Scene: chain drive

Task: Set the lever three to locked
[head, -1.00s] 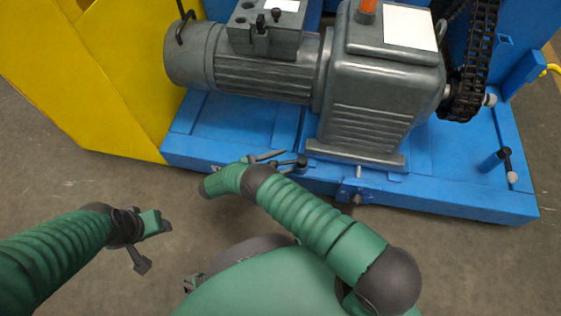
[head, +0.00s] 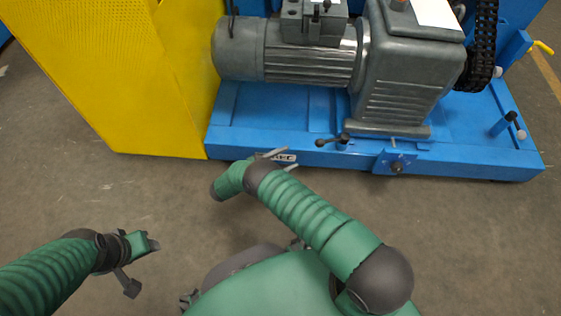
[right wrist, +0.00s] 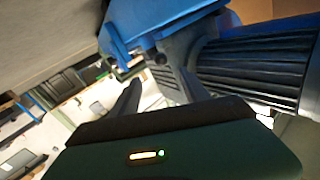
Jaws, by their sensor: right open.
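Two levers show on the blue base (head: 280,112) in the head view. One lever with a black knob (head: 333,141) lies low, near the front edge. The other lever (head: 507,121), with a pale knob, leans at the right end. I cannot tell which is lever three, and no locked mark is readable. My right gripper (head: 281,160) is open and empty, close to the base's front edge, left of the black-knobbed lever. In the right wrist view its two fingers (right wrist: 160,92) are spread with nothing between them. My left gripper (head: 140,262) is at lower left, away from the machine.
A grey motor and gearbox (head: 405,70) stand on the base. A black chain (head: 480,45) runs at the right. A yellow guard panel (head: 150,80) stands at the left. A yellow handle (head: 541,47) shows at far right. The floor (head: 480,240) in front is clear.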

